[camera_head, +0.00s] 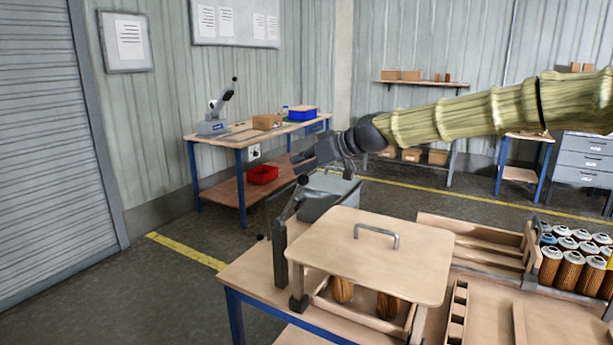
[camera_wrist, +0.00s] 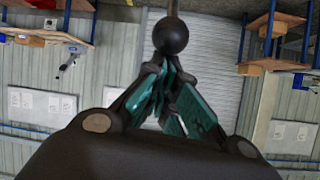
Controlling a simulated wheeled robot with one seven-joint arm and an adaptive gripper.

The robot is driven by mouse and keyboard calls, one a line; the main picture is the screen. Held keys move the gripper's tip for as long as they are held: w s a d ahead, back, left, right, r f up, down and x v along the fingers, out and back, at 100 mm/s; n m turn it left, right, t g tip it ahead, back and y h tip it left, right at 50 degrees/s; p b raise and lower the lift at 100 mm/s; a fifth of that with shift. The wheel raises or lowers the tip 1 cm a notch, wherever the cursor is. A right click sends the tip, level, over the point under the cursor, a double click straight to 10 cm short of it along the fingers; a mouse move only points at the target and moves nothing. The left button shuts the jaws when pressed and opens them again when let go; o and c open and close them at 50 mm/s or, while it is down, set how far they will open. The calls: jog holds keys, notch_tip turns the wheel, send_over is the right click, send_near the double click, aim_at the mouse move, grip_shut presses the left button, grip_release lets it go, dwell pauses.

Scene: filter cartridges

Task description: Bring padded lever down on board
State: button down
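The wooden board (camera_head: 375,262) has a grey handle on top and lies over a frame, with brown cartridges showing beneath it. A dark post (camera_head: 280,258) stands at its left edge. A thin lever (camera_head: 292,205) rises there, tilted up and ending in a black ball knob (camera_head: 303,180). I cannot clearly make out its pad. My gripper (camera_head: 300,162) is at the knob, pointing left, above the board's far left corner. In the wrist view the teal-padded fingers (camera_wrist: 168,66) converge with tips together. A black ball (camera_wrist: 171,35) is just beyond them; contact is unclear.
A tray of several cartridges (camera_head: 573,270) stands to the right on the same bench, beside wooden dividers (camera_head: 458,312). A grey box (camera_head: 330,188) is behind the board. A blue-legged table (camera_head: 240,140) stands at the far wall. Open floor lies left of the bench.

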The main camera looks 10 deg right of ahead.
jog(key=s+d+f+b, duration=0.2)
jog(key=d+f+b, duration=0.1)
jog(key=f+b, duration=0.1)
jog(key=s+d+f+t+y+b, duration=0.1)
jog(key=s+d+f+b, duration=0.2)
jog(key=f+b, duration=0.2)
jog(key=s+d+f+t+y+b, duration=0.1)
jog(key=s+d+f+b, duration=0.1)
jog(key=b, duration=0.4)
jog(key=shift+s+d+f, duration=0.2)
jog(key=shift+d+f, duration=0.25)
jog(key=shift+f, duration=0.2)
jog(key=shift+s+d+f, duration=0.2)
jog(key=shift+d+f, duration=0.25)
jog(key=shift+f, duration=0.2)
jog(key=shift+s+d+f, duration=0.1)
jog(key=shift+d+f, duration=0.05)
jog(key=shift+f, duration=0.45)
notch_tip(320, 180, up, 4)
jog(key=d+p, duration=0.1)
jog(key=p, duration=0.1)
jog(key=s+d+f, duration=0.2)
jog(key=s+d, duration=0.1)
jog(key=s+d+f, duration=0.2)
jog(key=shift+d, duration=0.2)
jog(key=shift+s+d+f, duration=0.4)
jog(key=shift+s+d, duration=0.1)
